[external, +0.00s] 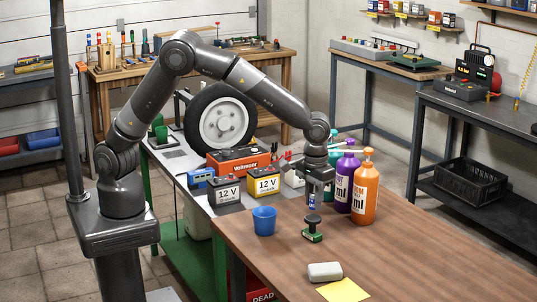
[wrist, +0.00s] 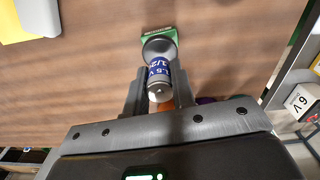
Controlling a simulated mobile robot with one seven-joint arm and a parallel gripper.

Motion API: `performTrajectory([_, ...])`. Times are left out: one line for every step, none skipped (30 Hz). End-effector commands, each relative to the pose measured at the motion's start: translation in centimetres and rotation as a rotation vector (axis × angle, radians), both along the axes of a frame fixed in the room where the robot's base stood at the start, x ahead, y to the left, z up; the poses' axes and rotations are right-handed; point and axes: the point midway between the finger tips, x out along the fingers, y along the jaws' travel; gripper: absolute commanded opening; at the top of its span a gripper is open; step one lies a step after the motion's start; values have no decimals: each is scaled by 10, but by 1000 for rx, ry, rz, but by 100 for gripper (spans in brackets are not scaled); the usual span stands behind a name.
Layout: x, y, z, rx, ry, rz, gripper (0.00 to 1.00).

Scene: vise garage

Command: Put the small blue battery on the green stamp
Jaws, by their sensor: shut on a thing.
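The small blue battery (wrist: 158,76) is a cylinder with a blue and white label and a pale end. My gripper (wrist: 159,84) is shut on it, one finger on each side. In the external view the battery (external: 312,202) shows under my gripper (external: 314,199), held upright. The green stamp (external: 312,232) stands on the brown table just below, with a dark round knob on top. In the wrist view the stamp (wrist: 160,33) shows beyond the battery, which partly covers its knob. I cannot tell whether battery and knob touch.
A blue cup (external: 264,220) stands left of the stamp. Purple (external: 344,182) and orange (external: 364,190) bottles stand close on the right. Boxed batteries (external: 263,182) stand behind. The table's right side is clear.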

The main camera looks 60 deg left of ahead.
Motion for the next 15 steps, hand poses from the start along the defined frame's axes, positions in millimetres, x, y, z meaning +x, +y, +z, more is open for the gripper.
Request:
performTrajectory([-1,1,-9,4,3,0,0])
performTrajectory([-1,0,-14,3,2,0,0])
performTrajectory([-1,0,-20,3,2,0,0])
performTrajectory([-1,0,-22,3,2,0,0])
performTrajectory([-1,0,-24,2,2,0,0])
performTrajectory([0,0,-25,0,1,0,0])
performTrajectory([0,0,-25,0,0,0,0])
performTrajectory([0,0,-24,0,0,0,0])
performTrajectory([0,0,-24,0,0,0,0])
performTrajectory([0,0,-24,0,0,0,0])
performTrajectory([0,0,-24,0,0,0,0])
performTrajectory([0,0,-24,0,0,0,0])
performTrajectory([-1,0,-25,0,1,0,0])
performTrajectory([0,0,-26,0,1,0,0])
performTrajectory([0,0,-27,0,0,0,0])
